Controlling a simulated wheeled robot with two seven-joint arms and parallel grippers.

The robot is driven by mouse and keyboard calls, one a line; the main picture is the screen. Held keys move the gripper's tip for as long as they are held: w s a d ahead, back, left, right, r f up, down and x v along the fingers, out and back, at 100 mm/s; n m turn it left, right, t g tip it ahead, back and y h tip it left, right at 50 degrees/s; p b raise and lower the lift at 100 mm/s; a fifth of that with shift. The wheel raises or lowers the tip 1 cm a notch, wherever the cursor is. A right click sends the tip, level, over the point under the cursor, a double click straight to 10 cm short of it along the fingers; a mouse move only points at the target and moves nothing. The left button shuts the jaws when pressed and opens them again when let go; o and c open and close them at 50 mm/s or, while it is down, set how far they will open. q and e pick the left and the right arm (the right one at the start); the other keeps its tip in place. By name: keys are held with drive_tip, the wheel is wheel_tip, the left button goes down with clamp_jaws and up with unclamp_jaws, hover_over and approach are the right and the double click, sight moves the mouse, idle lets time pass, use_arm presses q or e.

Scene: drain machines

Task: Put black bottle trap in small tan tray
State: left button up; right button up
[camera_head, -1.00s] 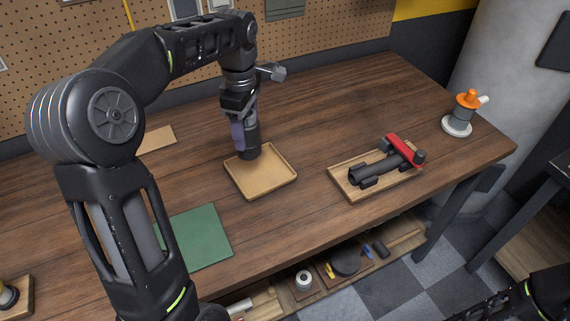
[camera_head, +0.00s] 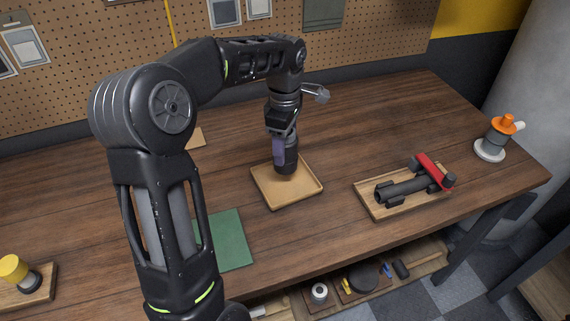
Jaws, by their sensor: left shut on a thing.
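The small tan tray (camera_head: 303,193) lies on the wooden workbench near the middle of the view. My left gripper (camera_head: 281,150) points down above the tray's back part, with its purple-grey fingers shut on the black bottle trap (camera_head: 288,163). The trap is upright, and its lower end is over or inside the back of the tray. I cannot tell whether it touches the tray floor. The fingers and wrist hide part of the trap. My right gripper is not in view.
A wooden tray (camera_head: 368,203) holding black pipe parts and a red-handled tool stands to the right. An orange-topped fitting (camera_head: 500,135) is at the far right. A green mat (camera_head: 228,240) lies front left, a yellow-capped part (camera_head: 14,268) at far left. Bench behind the tray is clear.

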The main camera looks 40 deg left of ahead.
use_arm(q)
drive_tip(key=shift+f, duration=0.85)
drive_tip(key=shift+f+p, duration=0.3)
drive_tip(key=shift+f, duration=1.6)
drive_tip(key=shift+f, duration=0.25)
drive_tip(key=o, duration=1.5)
drive_tip(key=shift+r, duration=0.1)
wheel_tip(320, 180, up, 12)
drive_tip(key=shift+r+b, duration=0.2)
drive_tip(key=shift+b, duration=0.25)
